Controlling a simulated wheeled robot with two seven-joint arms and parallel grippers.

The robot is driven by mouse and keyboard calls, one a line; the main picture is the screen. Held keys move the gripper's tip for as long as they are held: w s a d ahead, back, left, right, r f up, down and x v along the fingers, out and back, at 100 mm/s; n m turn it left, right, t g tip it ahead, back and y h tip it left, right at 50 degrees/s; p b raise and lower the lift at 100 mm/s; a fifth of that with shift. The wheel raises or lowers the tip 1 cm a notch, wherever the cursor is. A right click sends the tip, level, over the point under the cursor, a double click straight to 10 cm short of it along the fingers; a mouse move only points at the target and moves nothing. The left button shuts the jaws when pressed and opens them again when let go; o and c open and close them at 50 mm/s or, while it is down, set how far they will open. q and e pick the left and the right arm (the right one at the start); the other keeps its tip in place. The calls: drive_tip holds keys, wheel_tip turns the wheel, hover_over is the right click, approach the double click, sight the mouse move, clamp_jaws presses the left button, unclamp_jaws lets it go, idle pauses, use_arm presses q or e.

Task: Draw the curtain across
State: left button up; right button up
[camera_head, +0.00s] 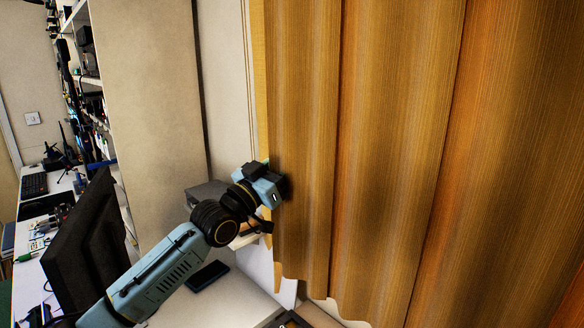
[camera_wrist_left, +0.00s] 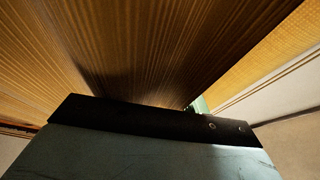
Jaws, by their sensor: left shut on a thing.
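An orange-brown curtain (camera_head: 385,150) hangs in folds across the middle and right of the head view. Its left edge hangs beside a pale wall panel. My left gripper (camera_head: 277,186) is at the curtain's left edge, low down, and is shut on it. The fingertips are hidden by the cloth and the gripper body. In the left wrist view the curtain (camera_wrist_left: 150,50) fills the upper part, close in front of the gripper (camera_wrist_left: 185,108). My right gripper is not in view.
A black flat object (camera_head: 208,275) lies on the worktop under the arm. Shelves with equipment (camera_head: 85,70) stand at the far left. A grey box (camera_head: 205,194) sits behind the wrist.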

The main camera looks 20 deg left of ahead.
use_arm(q)
drive_tip(key=shift+w+a, duration=0.1)
drive_tip(key=shift+a, duration=0.05)
drive_tip(key=o, duration=1.4)
drive_tip(key=shift+a, duration=0.15)
drive_tip(key=b+v, duration=0.1)
drive_tip(key=v, duration=1.2)
drive_tip(key=shift+s, duration=0.25)
